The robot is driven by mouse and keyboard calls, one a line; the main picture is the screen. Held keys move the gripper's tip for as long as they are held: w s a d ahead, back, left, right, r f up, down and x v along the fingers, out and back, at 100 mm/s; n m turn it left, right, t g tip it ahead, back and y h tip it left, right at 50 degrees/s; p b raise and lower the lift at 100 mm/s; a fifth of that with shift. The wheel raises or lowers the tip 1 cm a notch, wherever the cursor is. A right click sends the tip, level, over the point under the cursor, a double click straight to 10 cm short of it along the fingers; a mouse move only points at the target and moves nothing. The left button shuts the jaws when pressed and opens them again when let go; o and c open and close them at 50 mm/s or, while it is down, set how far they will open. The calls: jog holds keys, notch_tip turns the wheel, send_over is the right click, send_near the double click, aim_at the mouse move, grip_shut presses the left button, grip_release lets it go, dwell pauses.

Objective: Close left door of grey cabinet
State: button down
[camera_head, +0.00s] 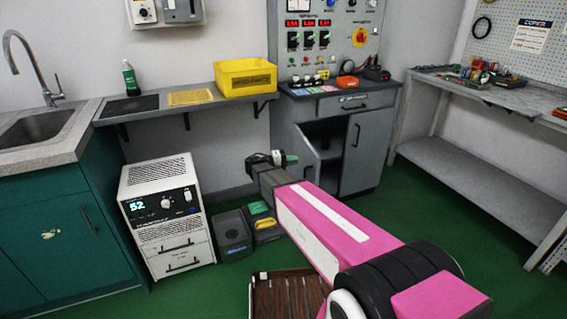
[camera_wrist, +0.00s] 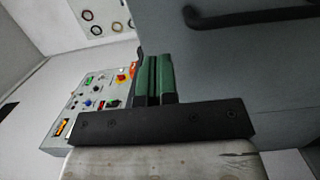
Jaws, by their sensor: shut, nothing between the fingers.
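The grey cabinet (camera_head: 342,107) stands against the back wall under a control panel. Its left door (camera_head: 292,137) is open and swung outward, with the dark inside showing beside it. Its right door (camera_head: 359,150) is shut. My gripper (camera_head: 291,159), with green fingers, is in front of the left door's lower part. In the wrist view my gripper (camera_wrist: 152,77) is shut and empty, beside a large grey door surface (camera_wrist: 225,60) with a dark handle (camera_wrist: 250,16). I cannot tell whether the fingers touch the door.
A white instrument box (camera_head: 165,215) and dark bins (camera_head: 232,233) stand on the floor left of my arm. A brown slatted tray (camera_head: 285,297) lies in front. A shelf with a yellow crate (camera_head: 246,78) adjoins the cabinet. A workbench (camera_head: 480,95) stands at right; green floor before it is clear.

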aim_at(312, 157)
jog(key=shift+w+d, duration=0.15)
jog(key=shift+d, duration=0.85)
jog(key=shift+w+d, duration=0.2)
jog(key=shift+d, duration=0.75)
jog(key=shift+w+d, duration=0.15)
jog(key=shift+d, duration=0.85)
